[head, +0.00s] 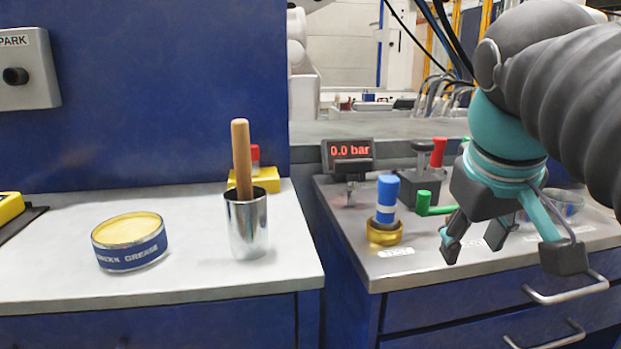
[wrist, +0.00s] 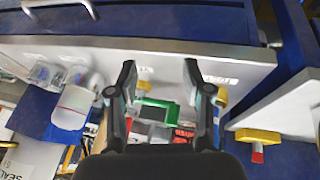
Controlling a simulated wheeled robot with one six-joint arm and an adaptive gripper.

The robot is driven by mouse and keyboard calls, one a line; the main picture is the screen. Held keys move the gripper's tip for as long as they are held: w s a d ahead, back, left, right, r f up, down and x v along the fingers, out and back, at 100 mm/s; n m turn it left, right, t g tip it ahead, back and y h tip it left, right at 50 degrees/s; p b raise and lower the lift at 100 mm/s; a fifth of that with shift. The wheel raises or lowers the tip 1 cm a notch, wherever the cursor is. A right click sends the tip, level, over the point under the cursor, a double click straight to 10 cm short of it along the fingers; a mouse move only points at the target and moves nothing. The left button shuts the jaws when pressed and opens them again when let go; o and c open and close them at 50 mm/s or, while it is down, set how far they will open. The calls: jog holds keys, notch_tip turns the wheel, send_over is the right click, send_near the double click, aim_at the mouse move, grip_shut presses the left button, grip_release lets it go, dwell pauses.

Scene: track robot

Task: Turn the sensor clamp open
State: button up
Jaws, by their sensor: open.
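On the right bench, a dark block with a black knob and an upright red handle (head: 437,153) stands behind a green L-shaped lever (head: 432,204). I cannot tell for sure which part is the sensor clamp. A display reading 0.0 bar (head: 349,151) stands to their left. A blue cylinder (head: 386,195) sits upright in a brass fitting (head: 384,233) near the bench's front. My gripper (head: 508,256) is open and empty, above the bench, in front and to the right of the lever. In the wrist view, a green part (wrist: 157,110) shows between the fingers, apart from them.
The left bench holds a grease tin (head: 130,242), a metal cup (head: 247,226) with a wooden handle, and a yellow block (head: 266,180) with a red top. A gap separates the benches. Clear containers (head: 566,204) stand at right, behind my gripper. Drawer handles (head: 567,291) project in front.

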jog(key=s+a+f+m+y+p, duration=0.1)
jog(key=s+f, duration=0.1)
jog(key=f, duration=0.8)
jog(key=s+a+f+y+p, duration=0.1)
jog(key=a+f, duration=0.1)
jog(key=f, duration=0.8)
jog(key=shift+s+m+t+p, duration=0.4)
